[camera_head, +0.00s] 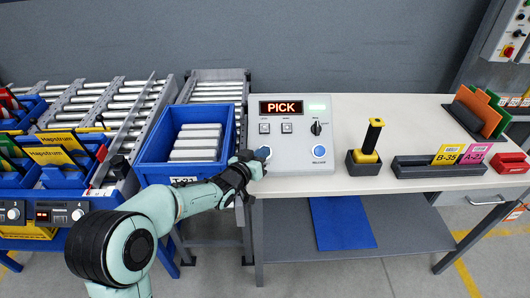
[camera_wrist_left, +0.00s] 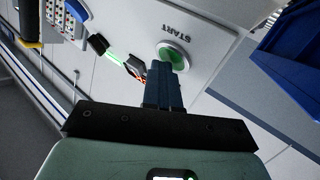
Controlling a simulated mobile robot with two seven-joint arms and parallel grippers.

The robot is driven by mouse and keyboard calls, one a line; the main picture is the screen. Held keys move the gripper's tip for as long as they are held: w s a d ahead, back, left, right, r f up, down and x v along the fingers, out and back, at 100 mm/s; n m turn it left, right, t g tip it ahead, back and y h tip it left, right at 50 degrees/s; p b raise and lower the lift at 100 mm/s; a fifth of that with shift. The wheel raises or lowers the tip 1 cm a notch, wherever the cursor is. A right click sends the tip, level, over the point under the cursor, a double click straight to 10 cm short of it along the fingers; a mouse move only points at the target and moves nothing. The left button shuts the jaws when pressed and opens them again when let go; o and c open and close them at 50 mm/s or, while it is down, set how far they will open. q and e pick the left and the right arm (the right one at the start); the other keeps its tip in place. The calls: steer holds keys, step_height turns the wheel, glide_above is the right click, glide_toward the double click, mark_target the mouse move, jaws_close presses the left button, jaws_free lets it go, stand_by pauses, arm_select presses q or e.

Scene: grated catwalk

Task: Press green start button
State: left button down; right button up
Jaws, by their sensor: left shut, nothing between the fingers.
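The green start button (camera_wrist_left: 174,56) is round with a pale ring, below the word START in the left wrist view. It sits on a light grey control box (camera_head: 294,165) at the table's front left. My left gripper (camera_wrist_left: 165,68) is shut and empty, with its fingertips at the button's edge; I cannot tell whether they touch it or press it. In the head view my left gripper (camera_head: 258,158) covers most of the button. A blue RELEASE button (camera_head: 319,151) is on the same box, to the right. My right gripper is not in view.
The box has a PICK display (camera_head: 281,107) and a black knob (camera_head: 316,128). A blue bin (camera_head: 146,160) of grey items is close on the left. A yellow-and-black scanner (camera_head: 371,140) stands in a holder on the right. The table's middle back (camera_head: 400,115) is clear.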

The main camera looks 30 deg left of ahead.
arm_select(q)
steer(key=shift+s+d+r, duration=0.4)
steer(key=shift+s+r, duration=0.35)
steer(key=shift+r, duration=0.05)
steer(key=shift+s+d+r+p, duration=0.2)
steer(key=shift+s+d+r, duration=0.3)
steer(key=shift+s+r, duration=0.35)
steer(key=shift+s+d+r+p, duration=0.2)
steer(key=shift+s+d+r, duration=0.35)
steer(key=shift+r, duration=0.4)
steer(key=shift+a, duration=0.1)
